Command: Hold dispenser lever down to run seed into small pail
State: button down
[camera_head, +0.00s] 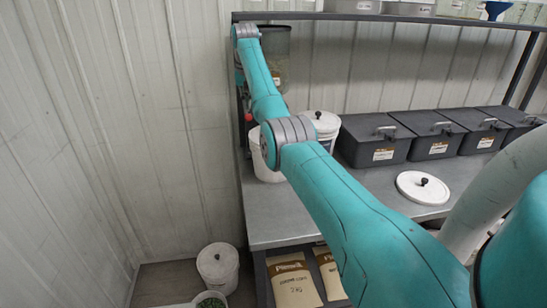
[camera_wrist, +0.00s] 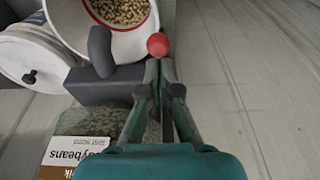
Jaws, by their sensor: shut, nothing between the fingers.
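The dispenser has a clear hopper (camera_head: 275,55) at the back left of the bench, partly behind my arm. In the wrist view its seed-filled hopper (camera_wrist: 95,122) carries a soybeans label, with a dark grey spout (camera_wrist: 101,50) beyond. The lever's red knob (camera_wrist: 158,45) is just past my fingertips; it also shows in the head view (camera_head: 249,117). My gripper (camera_wrist: 160,66) is shut and empty, its tips at the knob; I cannot tell whether they touch. The small white pail (camera_wrist: 147,36), with a red line inside its rim, holds tan seed below the spout. In the head view the pail (camera_head: 260,160) is partly hidden.
A lidded white bucket (camera_head: 325,125) stands beside the pail; its lid (camera_wrist: 30,62) shows in the wrist view. Dark bins (camera_head: 375,150) line the bench back. A loose white lid (camera_head: 422,188) lies on the bench (camera_head: 270,215). Another lidded bucket (camera_head: 218,268) stands on the floor.

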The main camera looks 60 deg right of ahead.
aim_at(248, 116)
jog(key=shift+f, duration=0.15)
jog(key=shift+f, duration=2.65)
jog(key=shift+r, duration=0.1)
dwell(4.9)
